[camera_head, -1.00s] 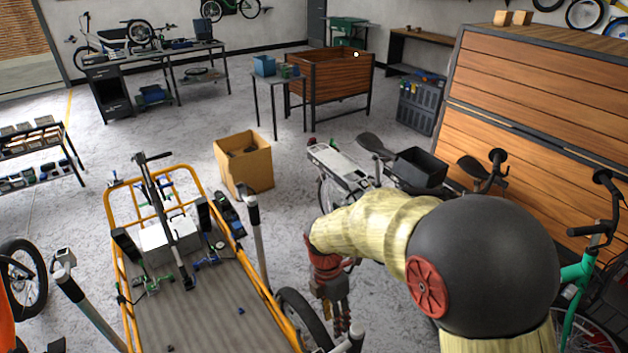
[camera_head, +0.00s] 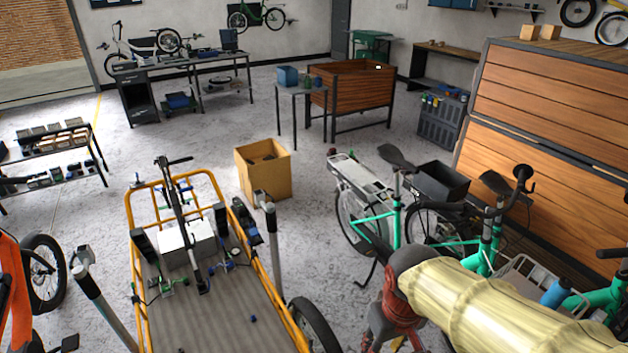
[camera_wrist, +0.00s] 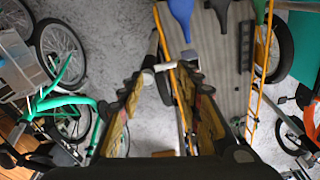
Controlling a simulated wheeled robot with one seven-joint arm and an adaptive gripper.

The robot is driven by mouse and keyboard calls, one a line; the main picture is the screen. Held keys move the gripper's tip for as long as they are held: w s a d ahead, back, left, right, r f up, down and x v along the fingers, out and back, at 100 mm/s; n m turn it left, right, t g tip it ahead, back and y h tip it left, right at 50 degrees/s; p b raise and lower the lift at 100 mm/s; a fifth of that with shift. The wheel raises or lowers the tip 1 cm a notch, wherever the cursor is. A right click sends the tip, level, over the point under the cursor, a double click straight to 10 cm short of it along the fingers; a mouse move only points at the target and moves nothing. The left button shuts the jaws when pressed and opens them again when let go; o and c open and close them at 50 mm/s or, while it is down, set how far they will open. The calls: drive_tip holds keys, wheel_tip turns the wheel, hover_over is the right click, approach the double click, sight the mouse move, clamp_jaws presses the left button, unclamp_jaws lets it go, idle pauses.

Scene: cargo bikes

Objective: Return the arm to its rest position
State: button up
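My arm in its pale yellow sleeve (camera_head: 480,298) reaches in from the lower right of the head view. My gripper (camera_head: 392,340), below a red wrist part, is partly cut off by the bottom edge there. In the wrist view my gripper (camera_wrist: 164,85) has its two fingers spread apart with nothing held between them. Below them show the grey floor and the orange frame edge of the cargo bike (camera_wrist: 180,95). The same cargo bike (camera_head: 245,325) stands left of my gripper in the head view.
Green bikes (camera_head: 390,222) stand close to my arm, behind and to its right. A cardboard box (camera_head: 264,172) sits on the floor beyond the cargo bike. A wooden panel (camera_head: 545,185) stands at the right. Open floor (camera_head: 320,170) lies in the middle.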

drive_tip(key=s+d+r+m+t+b, duration=0.2)
drive_tip(key=s+d+r+m+t, duration=0.1)
drive_tip(key=r, duration=0.5)
drive_tip(key=shift+s+d+t, duration=0.8)
drive_tip(key=shift+s+d, duration=0.2)
drive_tip(key=shift+s, duration=0.1)
